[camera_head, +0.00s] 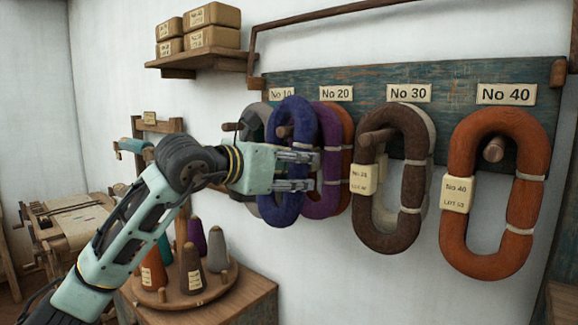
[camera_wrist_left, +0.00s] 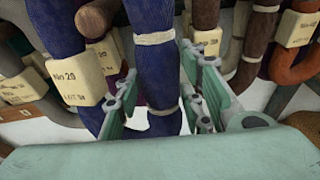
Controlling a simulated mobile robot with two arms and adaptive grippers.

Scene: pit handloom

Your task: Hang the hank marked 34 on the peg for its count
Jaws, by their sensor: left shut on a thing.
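My left gripper (camera_head: 304,171) is shut on a dark blue hank (camera_head: 290,106), its fingers on either side of one strand; the hank also shows in the left wrist view (camera_wrist_left: 155,55). The hank hangs upright in front of the left part of the peg board. A wooden peg end (camera_head: 283,131) shows inside its loop. A cream tag (camera_wrist_left: 76,78) on its other strand is blurred and seems to read 20; I cannot make out a 34. Plates No 10 (camera_head: 282,94), No 20 (camera_head: 337,93), No 30 (camera_head: 409,93) and No 40 (camera_head: 506,94) mark the board (camera_head: 450,75). My right gripper is out of view.
A purple hank (camera_head: 325,195) hangs close behind the blue one. A brown hank (camera_head: 408,180) hangs under No 30 and an orange hank (camera_head: 525,200) under No 40. A round stand (camera_head: 180,292) of yarn cones is below my arm. A shelf (camera_head: 200,58) holds wrapped packs.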

